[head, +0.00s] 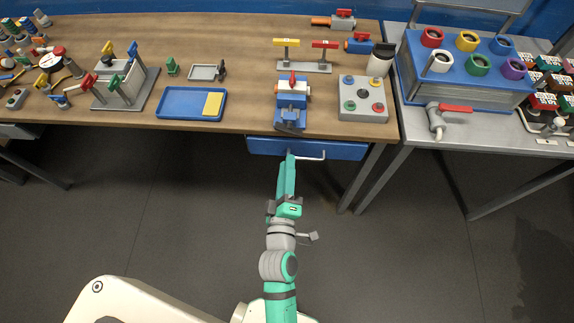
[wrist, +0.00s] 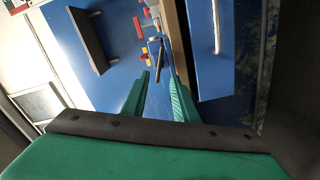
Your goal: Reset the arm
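My arm reaches forward over the floor in the head view. My gripper (head: 288,162) is at the table's front edge, before the blue drawer (head: 345,150) and just left of its pale handle (head: 312,156). In the wrist view the two green fingers of my gripper (wrist: 160,82) stand apart with nothing held between them. A blue panel with a pale bar handle (wrist: 216,28) lies to the right of the fingers there. Whether the fingertips touch the drawer or table edge is hard to tell.
The wooden table (head: 228,129) holds a blue tray (head: 175,103) with a yellow block, a blue-and-orange device (head: 290,92) right above the gripper, and a grey button box (head: 362,98). A metal side table (head: 408,131) bears a blue unit with coloured ports. The floor is clear.

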